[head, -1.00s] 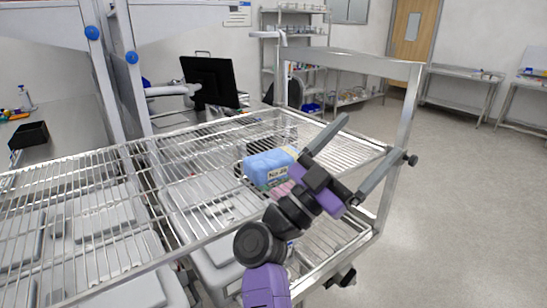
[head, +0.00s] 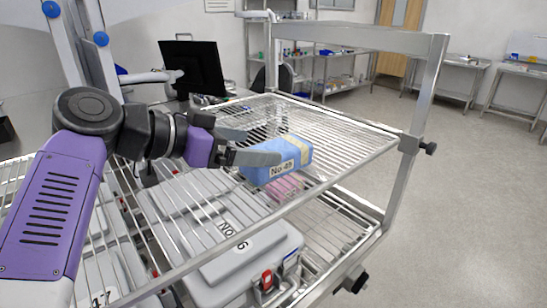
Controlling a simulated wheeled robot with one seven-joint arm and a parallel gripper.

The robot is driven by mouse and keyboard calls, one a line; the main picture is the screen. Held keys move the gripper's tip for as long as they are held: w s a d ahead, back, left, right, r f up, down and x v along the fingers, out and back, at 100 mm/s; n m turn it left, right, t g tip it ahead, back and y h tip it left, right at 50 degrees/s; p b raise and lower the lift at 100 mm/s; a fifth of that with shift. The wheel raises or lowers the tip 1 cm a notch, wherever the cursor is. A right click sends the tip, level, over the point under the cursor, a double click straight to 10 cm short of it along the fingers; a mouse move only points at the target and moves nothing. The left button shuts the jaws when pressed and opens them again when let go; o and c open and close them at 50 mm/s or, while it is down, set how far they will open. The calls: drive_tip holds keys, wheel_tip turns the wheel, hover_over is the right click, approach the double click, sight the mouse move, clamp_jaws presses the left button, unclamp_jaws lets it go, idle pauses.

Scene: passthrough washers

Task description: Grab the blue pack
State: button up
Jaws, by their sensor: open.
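The blue pack (head: 262,174) lies on the upper wire shelf (head: 340,143) of the metal rack. It has a beige band across its top and a white label reading "No" and a number. My gripper (head: 262,147) comes in from the left, on the left side of the pack. Its two grey fingers are apart, with the near finger overlapping the pack's left part in the view. The far finger is farther back, beyond the pack's upper left. I cannot tell whether either finger touches it.
A pink item (head: 287,186) shows beside the pack's lower side. Grey lidded cases (head: 240,262) sit beneath the wire shelf. The rack's upright post (head: 424,95) stands at the right. The shelf behind the pack is bare. A monitor (head: 192,68) stands behind on the left.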

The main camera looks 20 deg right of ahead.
sight(297, 153)
drive_tip(key=shift+f+p+x, duration=0.15)
drive_tip(key=shift+p+x, duration=0.25)
drive_tip(key=shift+x, duration=1.3)
drive_tip(key=shift+f+p+x, duration=0.2)
drive_tip(key=shift+p+x, duration=0.15)
drive_tip(key=shift+x, duration=1.3)
drive_tip(key=shift+s+a, duration=0.1)
drive_tip(key=shift+s, duration=0.1)
drive_tip(key=shift+c, duration=0.2)
drive_tip(key=c, duration=1.7)
drive_tip(key=shift+r, duration=0.1)
